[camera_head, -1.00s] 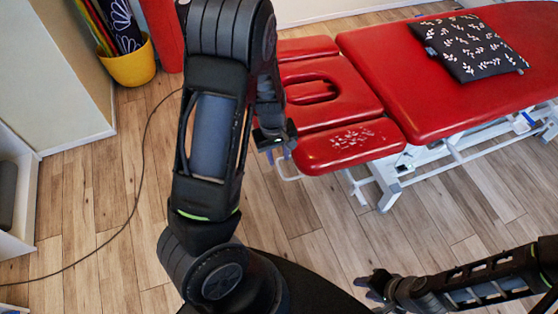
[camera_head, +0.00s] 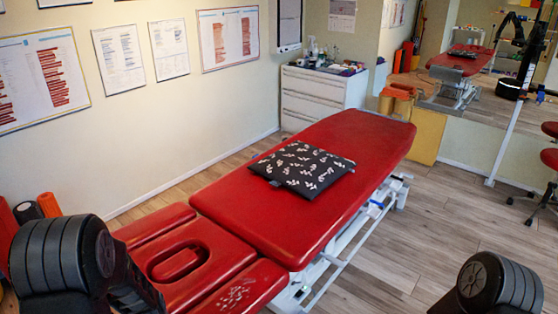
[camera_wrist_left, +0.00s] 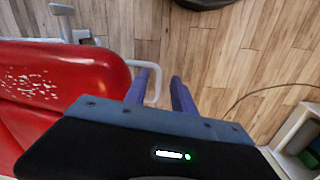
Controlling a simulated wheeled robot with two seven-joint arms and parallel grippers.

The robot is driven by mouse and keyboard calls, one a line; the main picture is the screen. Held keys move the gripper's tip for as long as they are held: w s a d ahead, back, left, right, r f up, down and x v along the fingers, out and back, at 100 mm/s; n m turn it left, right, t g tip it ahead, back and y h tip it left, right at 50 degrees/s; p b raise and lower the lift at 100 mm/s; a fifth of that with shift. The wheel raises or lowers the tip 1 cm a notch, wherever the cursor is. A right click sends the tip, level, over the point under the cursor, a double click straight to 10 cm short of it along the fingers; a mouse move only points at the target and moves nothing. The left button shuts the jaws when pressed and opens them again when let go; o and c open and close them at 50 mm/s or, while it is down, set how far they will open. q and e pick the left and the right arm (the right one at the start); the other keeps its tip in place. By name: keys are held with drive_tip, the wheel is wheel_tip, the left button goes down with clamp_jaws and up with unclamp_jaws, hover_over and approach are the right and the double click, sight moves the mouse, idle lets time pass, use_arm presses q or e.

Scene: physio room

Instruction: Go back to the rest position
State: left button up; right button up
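The red treatment table (camera_head: 340,150) stands in the middle of the head view, with a dark pillow with white leaf patterns (camera_head: 303,168) on it. Parts of my arms show at the bottom left and bottom right corners, but neither gripper shows there. In the left wrist view, my left gripper (camera_wrist_left: 160,77) has its two bluish fingers apart with nothing between them. It is over wooden floor, beside the worn red end of the table (camera_wrist_left: 65,85). My right gripper is out of view.
A white drawer unit (camera_head: 318,97) stands against the back wall. A large mirror (camera_head: 460,110) is at the right, with a red stool (camera_head: 549,158) near it. Open wooden floor (camera_head: 440,235) lies right of the table. A white shelf (camera_wrist_left: 298,135) shows in the left wrist view.

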use_arm(q)
drive_tip(key=s+d+f+m+h, duration=0.1)
drive_tip(key=s+d+f+m, duration=0.2)
drive_tip(key=s+d, duration=0.3)
drive_tip(key=s+d+f+m+h, duration=0.2)
drive_tip(key=s+d+f+m, duration=0.2)
drive_tip(key=d, duration=1.2)
drive_tip(key=s+f, duration=0.2)
drive_tip(key=s, duration=0.1)
drive_tip(key=shift+s+h, duration=0.25)
drive_tip(key=shift+h, duration=0.05)
drive_tip(key=shift+f, duration=0.1)
